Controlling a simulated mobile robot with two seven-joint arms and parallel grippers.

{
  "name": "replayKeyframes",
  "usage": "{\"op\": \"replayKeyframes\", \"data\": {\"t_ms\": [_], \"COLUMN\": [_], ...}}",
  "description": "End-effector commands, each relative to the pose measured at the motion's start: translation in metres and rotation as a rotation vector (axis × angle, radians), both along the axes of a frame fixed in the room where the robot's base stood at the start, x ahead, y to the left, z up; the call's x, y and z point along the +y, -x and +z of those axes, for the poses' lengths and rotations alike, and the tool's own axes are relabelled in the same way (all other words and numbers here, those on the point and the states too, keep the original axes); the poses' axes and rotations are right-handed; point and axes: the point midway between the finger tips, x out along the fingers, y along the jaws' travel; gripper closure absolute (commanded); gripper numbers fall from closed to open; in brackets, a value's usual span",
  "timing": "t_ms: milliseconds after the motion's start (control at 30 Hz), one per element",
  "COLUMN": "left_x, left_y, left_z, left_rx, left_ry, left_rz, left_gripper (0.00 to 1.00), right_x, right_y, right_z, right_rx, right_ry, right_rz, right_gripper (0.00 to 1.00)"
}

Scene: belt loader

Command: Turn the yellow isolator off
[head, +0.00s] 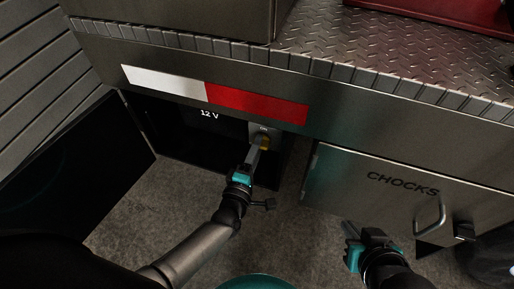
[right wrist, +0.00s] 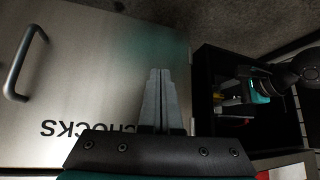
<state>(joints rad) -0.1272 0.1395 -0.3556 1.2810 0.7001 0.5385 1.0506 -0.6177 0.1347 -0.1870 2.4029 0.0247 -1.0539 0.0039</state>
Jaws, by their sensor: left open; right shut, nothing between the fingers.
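The yellow isolator (head: 265,144) sits on a grey panel inside the open compartment marked 12 V, with small lettering above it. My left gripper (head: 260,146) reaches up to it from below, its fingers at the yellow part and covering some of it. The left gripper is open; whether it touches the isolator I cannot tell. The isolator's exact angle is hard to read. In the right wrist view my left gripper (right wrist: 246,93) also shows at the dark compartment. My right gripper (head: 349,231) is shut and empty, in front of the chocks door; its closed fingers show in the right wrist view (right wrist: 158,75).
The closed CHOCKS door (head: 372,200) with a bar handle (head: 430,214) is to the right. A dark open door panel (head: 70,175) stands left of the compartment. A red and white strip (head: 255,102) runs above, under the tread-plate edge.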

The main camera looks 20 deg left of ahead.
Motion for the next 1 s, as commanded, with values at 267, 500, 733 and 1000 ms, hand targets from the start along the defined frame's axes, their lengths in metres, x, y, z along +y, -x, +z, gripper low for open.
{"op": "replayKeyframes", "data": {"t_ms": [267, 500, 733, 1000], "left_x": [0.001, 0.002, 0.004, 0.005], "left_y": [0.022, 0.052, 0.107, 0.145], "left_z": [0.000, 0.001, 0.001, 0.000], "left_rx": [0.003, 0.003, 0.005, 0.002], "left_ry": [-0.002, 0.000, 0.000, 0.001], "left_rz": [-0.001, -0.001, -0.001, -0.001], "left_gripper": [0.51, 0.51, 0.51, 0.51], "right_x": [-0.017, -0.036, -0.038, -0.038], "right_y": [0.013, 0.032, 0.035, 0.034], "right_z": [0.005, 0.011, -0.014, -0.033], "right_rx": [0.109, 0.248, 0.317, 0.339], "right_ry": [0.052, 0.107, 0.122, 0.125], "right_rz": [-0.023, -0.055, -0.059, -0.057], "right_gripper": [1.00, 1.00, 1.00, 1.00]}}
